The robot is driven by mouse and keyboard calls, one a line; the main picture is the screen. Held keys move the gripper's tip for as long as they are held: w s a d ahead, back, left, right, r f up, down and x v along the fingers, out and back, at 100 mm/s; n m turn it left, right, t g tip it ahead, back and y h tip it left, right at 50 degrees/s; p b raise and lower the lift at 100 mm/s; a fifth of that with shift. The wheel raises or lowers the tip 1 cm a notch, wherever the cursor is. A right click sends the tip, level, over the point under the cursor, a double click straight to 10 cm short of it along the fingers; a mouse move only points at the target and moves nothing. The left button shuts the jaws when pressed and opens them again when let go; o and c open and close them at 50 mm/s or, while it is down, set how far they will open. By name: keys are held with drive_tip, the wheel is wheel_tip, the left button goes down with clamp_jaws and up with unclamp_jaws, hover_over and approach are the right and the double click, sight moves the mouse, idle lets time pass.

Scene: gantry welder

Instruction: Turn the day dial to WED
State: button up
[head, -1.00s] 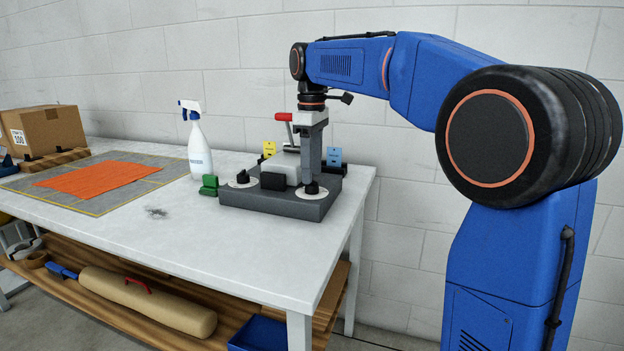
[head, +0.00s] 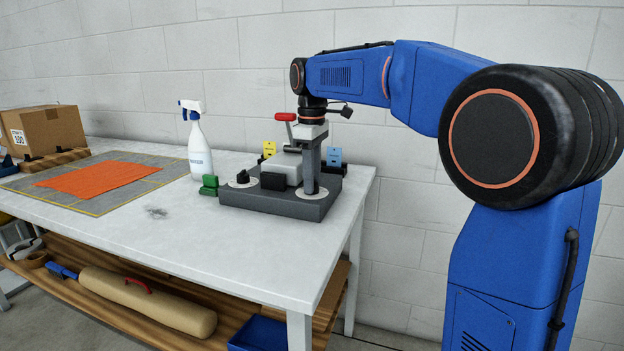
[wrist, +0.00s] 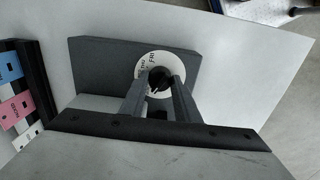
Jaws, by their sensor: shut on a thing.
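The day dial is a white disc with a black knob on the dark grey block. In the wrist view the disc (wrist: 147,64) shows "FRI" near its top; the other lettering is too small to read surely. My gripper (wrist: 161,82) points down with one finger on each side of the black knob (wrist: 160,77), shut on it. In the head view my gripper (head: 309,188) stands over the block's right end and hides the knob; a bit of the white disc (head: 324,193) shows beside it.
The grey block (head: 270,204) also carries a second dial with a black knob (head: 242,177) at left. A green piece (head: 209,185) and a spray bottle (head: 199,150) stand left of it. Yellow (head: 269,149) and blue tags (head: 334,156) are behind.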

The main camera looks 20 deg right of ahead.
drive_tip(key=m, duration=0.5)
drive_tip(key=shift+m, duration=0.4)
drive_tip(key=m, duration=0.5)
drive_tip(key=shift+m, duration=0.4)
drive_tip(key=o, duration=1)
drive_tip(key=shift+o, duration=0.2)
wheel_tip(320, 180, up, 17)
drive_tip(key=shift+r, duration=0.2)
